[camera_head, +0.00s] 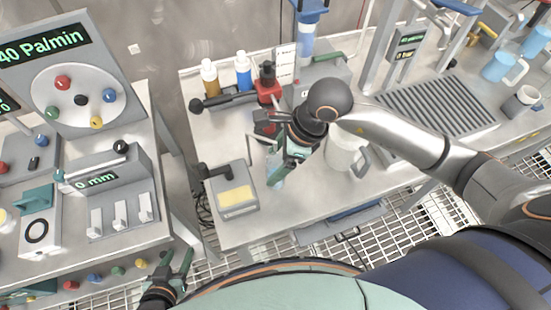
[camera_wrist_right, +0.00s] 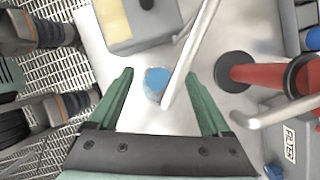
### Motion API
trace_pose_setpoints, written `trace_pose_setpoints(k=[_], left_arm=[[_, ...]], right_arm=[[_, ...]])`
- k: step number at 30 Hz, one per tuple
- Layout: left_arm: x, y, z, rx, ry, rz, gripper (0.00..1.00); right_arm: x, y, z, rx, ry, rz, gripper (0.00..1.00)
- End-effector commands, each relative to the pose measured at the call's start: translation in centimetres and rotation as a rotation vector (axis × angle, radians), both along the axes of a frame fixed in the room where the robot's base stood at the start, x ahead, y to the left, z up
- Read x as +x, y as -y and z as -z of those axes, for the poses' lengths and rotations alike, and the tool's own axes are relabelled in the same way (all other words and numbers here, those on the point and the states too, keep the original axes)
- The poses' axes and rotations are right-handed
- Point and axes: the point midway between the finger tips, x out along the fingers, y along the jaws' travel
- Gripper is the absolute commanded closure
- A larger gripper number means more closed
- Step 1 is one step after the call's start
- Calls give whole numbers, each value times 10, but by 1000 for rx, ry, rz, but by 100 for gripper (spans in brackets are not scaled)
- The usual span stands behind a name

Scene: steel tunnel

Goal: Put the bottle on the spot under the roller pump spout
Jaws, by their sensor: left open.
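The bottle (camera_wrist_right: 157,82), with a round blue top or content, stands on the pale bench in the right wrist view. It is between and slightly beyond my right fingertips, with gaps on both sides. A pale blue part of the bottle (camera_head: 275,172) shows in the head view, mostly hidden by my right gripper (camera_head: 286,168), which is open. The red roller pump (camera_wrist_right: 268,75) with black discs is at right in the wrist view. A silver tube (camera_wrist_right: 192,52), apparently the spout, passes beside the bottle. The marked spot is not visible. My left gripper (camera_head: 173,282) is open and empty, low at left.
A grey box with a yellow pad (camera_head: 236,196) stands left of my right gripper. A white mug (camera_head: 342,152) is close on its right. Capped bottles (camera_head: 243,70) stand at the back. Bare bench (camera_head: 262,228) lies in front.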

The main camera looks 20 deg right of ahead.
Motion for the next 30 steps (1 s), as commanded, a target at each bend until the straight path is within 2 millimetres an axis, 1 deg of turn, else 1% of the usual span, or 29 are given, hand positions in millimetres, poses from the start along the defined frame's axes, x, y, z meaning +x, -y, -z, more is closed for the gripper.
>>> trace_pose_setpoints(k=[7,9,11,14,21,24,27,30], left_arm=[[0,0,-1,0,1,0,50],[0,0,-5,0,1,0,50],[1,0,-4,0,2,0,50],[1,0,-4,0,2,0,50],[1,0,-4,-1,3,0,50],[1,0,-4,-1,3,0,50],[1,0,-4,-1,3,0,50],[1,0,-4,-1,3,0,50]], right_arm=[[0,0,-1,0,0,0,18],[0,0,-4,0,0,0,18],[0,3,-9,0,3,1,18],[-2,9,-25,0,6,-1,18],[-9,28,-74,-2,6,1,18],[-12,35,-91,-2,5,1,18],[-14,39,-103,0,4,1,18],[-15,42,-110,-1,2,0,18]])
